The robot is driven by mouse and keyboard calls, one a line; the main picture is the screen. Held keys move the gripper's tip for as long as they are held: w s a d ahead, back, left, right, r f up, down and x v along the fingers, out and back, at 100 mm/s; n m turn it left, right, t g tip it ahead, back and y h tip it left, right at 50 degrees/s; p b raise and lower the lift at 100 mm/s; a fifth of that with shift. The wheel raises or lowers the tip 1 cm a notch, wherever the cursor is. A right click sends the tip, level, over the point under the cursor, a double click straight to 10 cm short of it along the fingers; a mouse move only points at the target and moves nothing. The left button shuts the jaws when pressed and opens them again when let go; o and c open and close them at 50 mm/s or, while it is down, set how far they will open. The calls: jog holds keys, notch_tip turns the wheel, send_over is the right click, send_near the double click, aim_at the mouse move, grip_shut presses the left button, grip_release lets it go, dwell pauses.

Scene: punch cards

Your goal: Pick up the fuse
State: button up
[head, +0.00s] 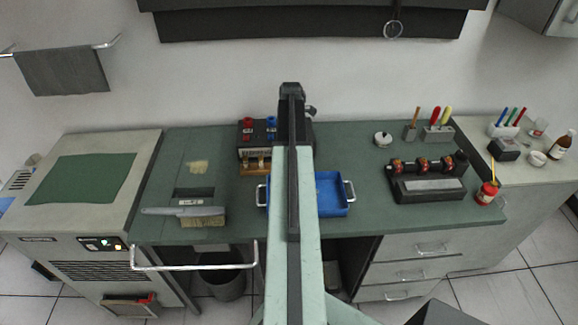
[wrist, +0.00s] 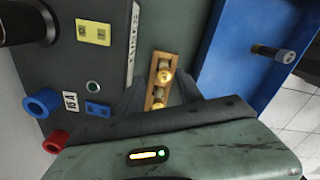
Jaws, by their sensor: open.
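Brass-coloured round pieces, which look like the fuse ends, sit in a small wooden rack (wrist: 148,100) in the wrist view; the nearest brass piece (wrist: 161,79) shows clearly. The rack also shows in the head view (head: 248,171), in front of the black box (head: 250,134), partly hidden by my arm. A white label, seemingly reading "FUSES" (wrist: 132,45), lies beside the rack. My gripper (wrist: 160,92) is open, its dark fingers on either side of the rack in the picture, with nothing visibly held. In the head view my arm hides the fingers.
The blue tray (head: 330,206) stands just right of the rack and also fills the wrist view's right side (wrist: 215,65). Red (wrist: 55,142) and blue (wrist: 42,103) terminals rise from the box.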

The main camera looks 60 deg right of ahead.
jog(key=f+b, duration=0.5)
jog(key=shift+s+a+f, duration=0.15)
jog(key=shift+s, duration=0.2)
jog(key=shift+r, duration=0.2)
jog(key=shift+c, duration=0.3)
grip_shut()
jog(key=shift+r, duration=0.1)
notch_tip(320, 180, up, 10)
jog(key=p, duration=1)
